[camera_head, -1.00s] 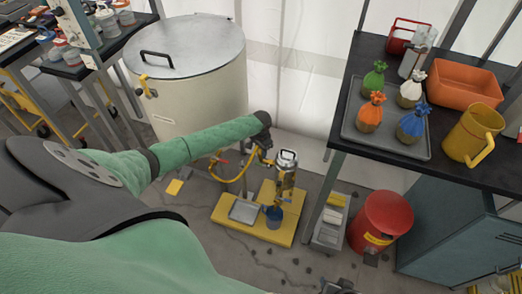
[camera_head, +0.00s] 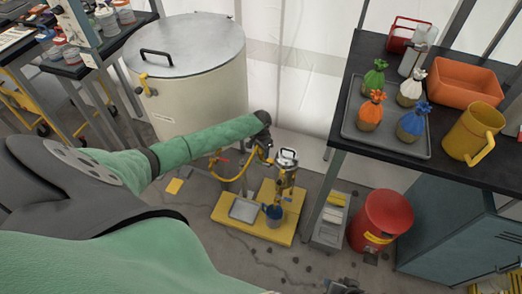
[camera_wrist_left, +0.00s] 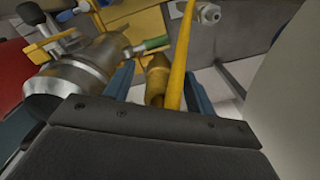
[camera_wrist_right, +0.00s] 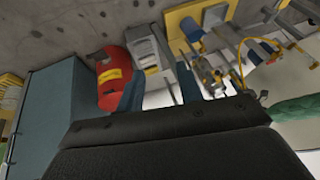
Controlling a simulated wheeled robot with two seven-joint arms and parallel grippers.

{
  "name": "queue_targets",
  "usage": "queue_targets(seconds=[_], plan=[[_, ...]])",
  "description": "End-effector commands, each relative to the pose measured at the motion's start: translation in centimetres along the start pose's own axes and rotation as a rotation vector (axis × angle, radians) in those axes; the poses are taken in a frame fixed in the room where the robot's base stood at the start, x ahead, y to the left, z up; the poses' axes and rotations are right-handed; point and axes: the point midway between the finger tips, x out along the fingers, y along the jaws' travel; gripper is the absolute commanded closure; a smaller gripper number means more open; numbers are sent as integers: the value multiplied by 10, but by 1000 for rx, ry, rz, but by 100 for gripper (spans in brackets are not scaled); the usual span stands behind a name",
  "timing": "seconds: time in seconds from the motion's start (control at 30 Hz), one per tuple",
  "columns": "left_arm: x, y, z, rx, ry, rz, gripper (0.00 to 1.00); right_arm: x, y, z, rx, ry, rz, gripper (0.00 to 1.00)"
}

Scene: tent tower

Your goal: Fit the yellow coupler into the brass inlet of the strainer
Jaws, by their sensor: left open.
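The strainer (camera_head: 287,162) is a metal body standing over the yellow base plate (camera_head: 247,230). In the left wrist view its steel body (camera_wrist_left: 82,75) lies just left of my left gripper (camera_wrist_left: 158,74). That gripper is open, its two blue fingers apart. A brass-coloured fitting (camera_wrist_left: 157,80), which looks like the inlet, and a yellow hose (camera_wrist_left: 181,50) show between the fingers. I cannot make out the yellow coupler apart from the hose, nor whether it sits in the inlet. My right gripper (camera_wrist_right: 160,92) is open and empty, away from the strainer.
A red bin (camera_head: 381,220) and a grey container (camera_head: 329,225) stand to the right, by the black table (camera_head: 340,125). A large white tank (camera_head: 200,85) is behind my left arm.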

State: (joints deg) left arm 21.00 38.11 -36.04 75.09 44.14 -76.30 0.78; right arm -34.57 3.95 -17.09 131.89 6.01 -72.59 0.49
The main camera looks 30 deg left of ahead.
Motion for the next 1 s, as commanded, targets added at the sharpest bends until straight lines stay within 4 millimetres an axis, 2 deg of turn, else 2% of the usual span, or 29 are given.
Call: queue_targets(seconds=[0.13,0.4,0.6,0.77,1.0], plan=[[0,0,0,0,0,0,45,-29,1,-3,-1,-38,8,64],[-46,-1,0,1,2,-1,45,-23,-1,-2,-2,-34,2,64],[-70,0,0,1,0,0,45,-21,-2,-2,-3,-28,-2,64],[-77,0,0,0,0,0,45,-20,-3,-2,-3,-26,-3,64],[-78,0,0,0,0,0,45,-20,-3,-2,-3,-26,-3,64]])
